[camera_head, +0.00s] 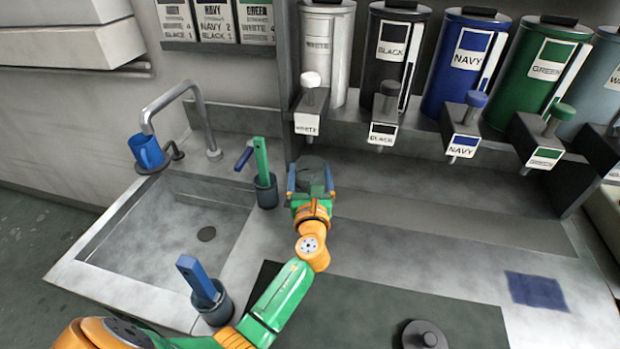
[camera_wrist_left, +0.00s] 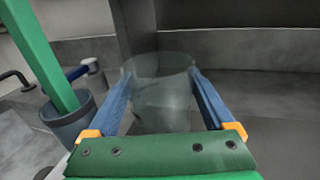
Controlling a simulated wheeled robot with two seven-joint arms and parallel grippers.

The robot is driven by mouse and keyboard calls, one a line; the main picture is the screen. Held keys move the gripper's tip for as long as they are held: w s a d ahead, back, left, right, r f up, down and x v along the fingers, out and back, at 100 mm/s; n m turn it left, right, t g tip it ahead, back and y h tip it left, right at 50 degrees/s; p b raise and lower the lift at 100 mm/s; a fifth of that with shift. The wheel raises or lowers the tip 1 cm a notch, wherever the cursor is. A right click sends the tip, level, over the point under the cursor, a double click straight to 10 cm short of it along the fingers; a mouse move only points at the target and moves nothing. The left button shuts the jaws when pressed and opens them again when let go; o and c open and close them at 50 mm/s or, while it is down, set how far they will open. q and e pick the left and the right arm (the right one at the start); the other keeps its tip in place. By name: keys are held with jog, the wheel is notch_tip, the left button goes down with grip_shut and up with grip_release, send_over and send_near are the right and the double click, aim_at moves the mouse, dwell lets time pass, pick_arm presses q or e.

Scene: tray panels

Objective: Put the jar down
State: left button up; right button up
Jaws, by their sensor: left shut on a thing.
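The jar (camera_wrist_left: 160,85) is a clear, see-through vessel. In the left wrist view it stands between the two blue fingers of my left gripper (camera_wrist_left: 160,100), which are shut on its sides. In the head view my left gripper (camera_head: 312,181) is at the middle, in front of the dispensers, and the jar (camera_head: 314,168) shows only faintly there. I cannot tell whether its base touches the counter. My right gripper is not in view.
A dark cup with a green handle (camera_head: 262,160) stands just left of my gripper. A sink (camera_head: 150,240) lies left. Dispensers, including the navy one (camera_head: 465,75), line the back. A dark mat (camera_head: 370,310), a round lid (camera_head: 425,335) and a navy square (camera_head: 537,290) are in front.

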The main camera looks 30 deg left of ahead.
pick_arm(q)
jog(key=shift+f, duration=0.45)
jog(key=o, duration=1.6)
jog(key=shift+c, duration=0.2)
jog(key=shift+r, duration=0.1)
jog(key=v, duration=1.2)
